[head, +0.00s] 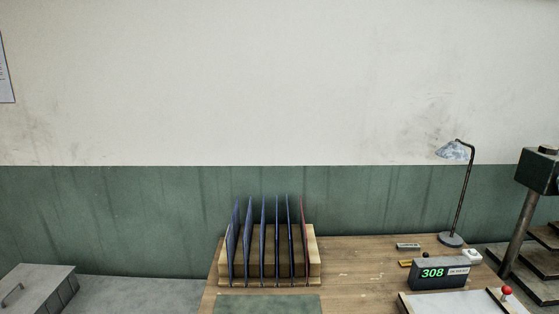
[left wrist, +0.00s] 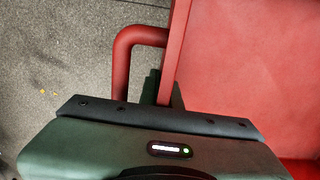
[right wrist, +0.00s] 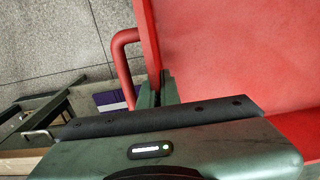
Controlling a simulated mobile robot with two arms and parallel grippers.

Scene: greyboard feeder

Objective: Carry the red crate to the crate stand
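The red crate fills the right side of the left wrist view (left wrist: 250,60) and of the right wrist view (right wrist: 230,55). Only part of it shows, with a tubular red handle at each side wall. My left gripper (left wrist: 166,92) has its dark green fingers on both sides of one crate wall, close against it beside the handle. My right gripper (right wrist: 158,90) straddles the opposite wall in the same way. Both look shut on the crate. The visible inside is bare. Neither gripper nor the crate shows in the head view. I cannot identify the crate stand.
A wooden bench (head: 365,270) ahead holds a rack (head: 315,262) of upright blue boards and one red one, a lamp (head: 452,240) and a display box (head: 440,275). A grey metal box (head: 35,285) is left. A purple-and-white object (right wrist: 110,101) lies beyond the crate's right-wrist side.

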